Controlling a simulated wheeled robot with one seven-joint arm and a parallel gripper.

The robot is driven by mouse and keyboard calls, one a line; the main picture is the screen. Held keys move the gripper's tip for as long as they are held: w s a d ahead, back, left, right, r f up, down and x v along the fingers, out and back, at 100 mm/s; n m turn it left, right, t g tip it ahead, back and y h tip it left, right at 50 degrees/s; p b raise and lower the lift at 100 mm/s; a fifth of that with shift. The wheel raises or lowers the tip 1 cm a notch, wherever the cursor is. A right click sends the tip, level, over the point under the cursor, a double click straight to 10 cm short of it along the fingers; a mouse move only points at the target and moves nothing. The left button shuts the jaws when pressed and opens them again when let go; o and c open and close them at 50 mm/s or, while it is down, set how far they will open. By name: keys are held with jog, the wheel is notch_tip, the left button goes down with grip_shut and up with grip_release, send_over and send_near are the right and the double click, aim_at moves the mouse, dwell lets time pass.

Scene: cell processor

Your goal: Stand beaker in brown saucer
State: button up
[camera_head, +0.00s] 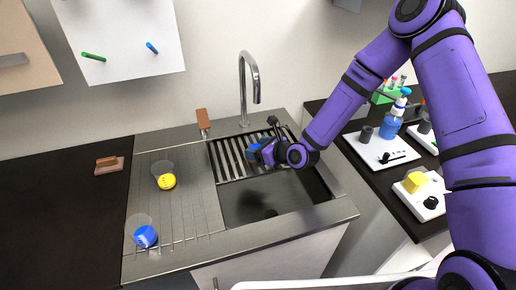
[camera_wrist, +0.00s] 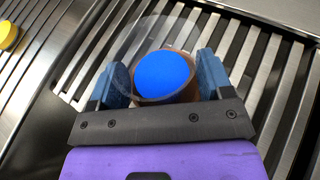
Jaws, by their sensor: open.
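My gripper (camera_wrist: 162,75) is open over the slatted rack in the sink, one blue-padded finger on each side of a clear beaker (camera_wrist: 102,37) with blue contents. Its wide rim leans toward the upper left in the wrist view. Part of a brown round thing, which looks like the brown saucer (camera_wrist: 190,90), shows behind and below the blue contents. Whether the beaker's base rests fully in it cannot be told. In the head view my gripper (camera_head: 266,150) largely hides both.
A clear beaker with yellow contents (camera_head: 167,181) and one with blue contents (camera_head: 145,236) are on the drainboard (camera_head: 185,215) at left. The tap (camera_head: 245,85) rises behind the sink. A brown block (camera_head: 107,163) lies on the dark counter. Bottles and trays crowd the right counter.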

jog(key=v, duration=1)
jog(key=shift+s+d, duration=0.2)
